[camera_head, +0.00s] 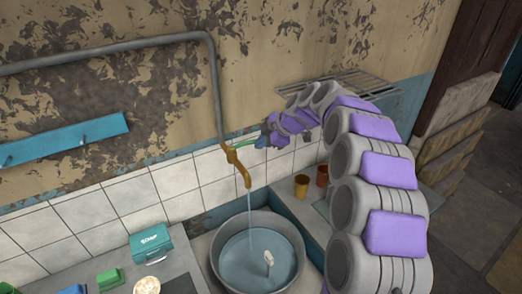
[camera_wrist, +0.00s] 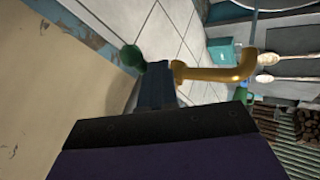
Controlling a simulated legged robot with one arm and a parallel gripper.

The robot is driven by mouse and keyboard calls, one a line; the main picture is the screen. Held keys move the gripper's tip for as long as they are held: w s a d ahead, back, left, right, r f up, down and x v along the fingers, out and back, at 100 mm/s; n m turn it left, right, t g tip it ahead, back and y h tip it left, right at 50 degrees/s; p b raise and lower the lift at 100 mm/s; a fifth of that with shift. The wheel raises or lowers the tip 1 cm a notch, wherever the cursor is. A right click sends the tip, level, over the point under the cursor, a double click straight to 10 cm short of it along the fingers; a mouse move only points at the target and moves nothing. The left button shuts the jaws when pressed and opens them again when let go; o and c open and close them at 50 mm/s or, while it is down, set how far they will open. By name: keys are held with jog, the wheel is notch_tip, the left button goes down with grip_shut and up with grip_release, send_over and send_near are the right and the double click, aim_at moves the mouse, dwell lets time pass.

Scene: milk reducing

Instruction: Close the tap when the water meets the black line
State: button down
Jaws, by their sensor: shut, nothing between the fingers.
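The brass tap (camera_head: 236,165) hangs from a wall pipe, and a thin stream of water (camera_head: 250,208) runs from its spout into a round metal pot (camera_head: 220,272). Water (camera_head: 240,262) stands inside the pot; I cannot make out a black line. The tap's green handle (camera_head: 243,141) points right, towards my gripper (camera_head: 262,142). In the wrist view, my gripper (camera_wrist: 153,88) is shut and empty, with its tip close to the green handle (camera_wrist: 131,57) and the tap (camera_wrist: 215,74). I cannot tell whether they touch.
A tiled wall (camera_head: 140,190) stands behind the pot. A teal box (camera_head: 150,243) and green blocks sit on the counter at left. Two small cups, one yellow (camera_head: 301,186) and one orange (camera_head: 322,176), stand right of the pot. A metal rack (camera_head: 365,83) is on the wall.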

jog(key=w+n+g+b, duration=0.1)
jog(key=w+b, duration=0.1)
jog(key=b, duration=0.1)
jog(key=shift+a+f, duration=0.1)
jog(key=shift+f, duration=0.05)
dwell(0.6)
